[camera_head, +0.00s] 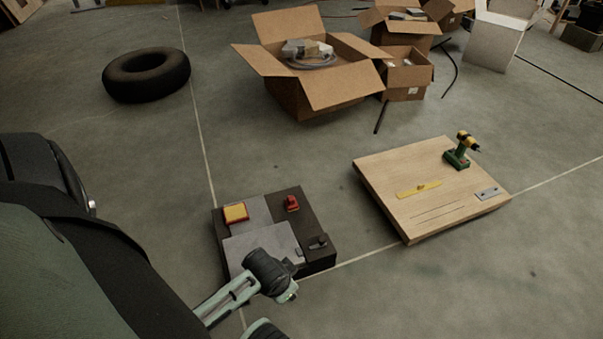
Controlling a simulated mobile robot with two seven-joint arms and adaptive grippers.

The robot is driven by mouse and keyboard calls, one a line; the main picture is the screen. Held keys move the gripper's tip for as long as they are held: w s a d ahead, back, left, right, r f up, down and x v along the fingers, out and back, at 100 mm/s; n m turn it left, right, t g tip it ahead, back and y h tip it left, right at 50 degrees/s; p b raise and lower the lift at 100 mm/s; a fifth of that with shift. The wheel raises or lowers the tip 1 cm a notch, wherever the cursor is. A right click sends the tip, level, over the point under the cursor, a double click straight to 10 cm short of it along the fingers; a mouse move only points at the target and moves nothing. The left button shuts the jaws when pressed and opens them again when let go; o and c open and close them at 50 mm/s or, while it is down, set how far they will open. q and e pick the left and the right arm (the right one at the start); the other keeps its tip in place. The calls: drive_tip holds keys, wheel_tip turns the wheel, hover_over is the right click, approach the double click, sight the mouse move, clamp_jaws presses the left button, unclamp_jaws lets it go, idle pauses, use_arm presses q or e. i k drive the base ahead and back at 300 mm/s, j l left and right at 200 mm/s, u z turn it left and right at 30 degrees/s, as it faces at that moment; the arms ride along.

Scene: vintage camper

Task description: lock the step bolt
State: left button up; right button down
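A low dark box (318,218) stands on the floor at lower centre, with grey plates on top. A small black bolt-like fitting (317,242) sits on its right part, apparently the step bolt; whether it is slid across is too small to tell. A small dark piece (298,252) lies just left of it, at the edge of the larger grey plate (258,243). A red fitting (291,203) and a yellow pad with a red border (236,212) are farther back. My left gripper (270,272) appears over the box's near edge; its fingers are hidden.
A wooden board (430,192) to the right carries a green and yellow drill (461,149), a yellow level (419,189) and a metal plate (487,194). A tyre (146,75) and open cartons (307,90) stand behind. Floor between box and board is clear.

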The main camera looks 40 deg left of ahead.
sight(322, 240)
drive_tip(key=i+l+u, duration=0.15)
drive_tip(key=u, duration=0.3)
drive_tip(key=i+l+u, duration=0.2)
drive_tip(key=u, duration=0.3)
drive_tip(key=i+l+u, duration=0.15)
drive_tip(key=l+u, duration=0.15)
drive_tip(key=u, duration=0.15)
drive_tip(key=i+l+u, duration=0.15)
drive_tip(key=l+u, duration=0.25)
drive_tip(key=i+l+u, duration=0.1)
drive_tip(key=l+u, duration=0.25)
drive_tip(key=i+l+u, duration=0.1)
drive_tip(key=l+u, duration=0.15)
drive_tip(key=u, duration=0.15)
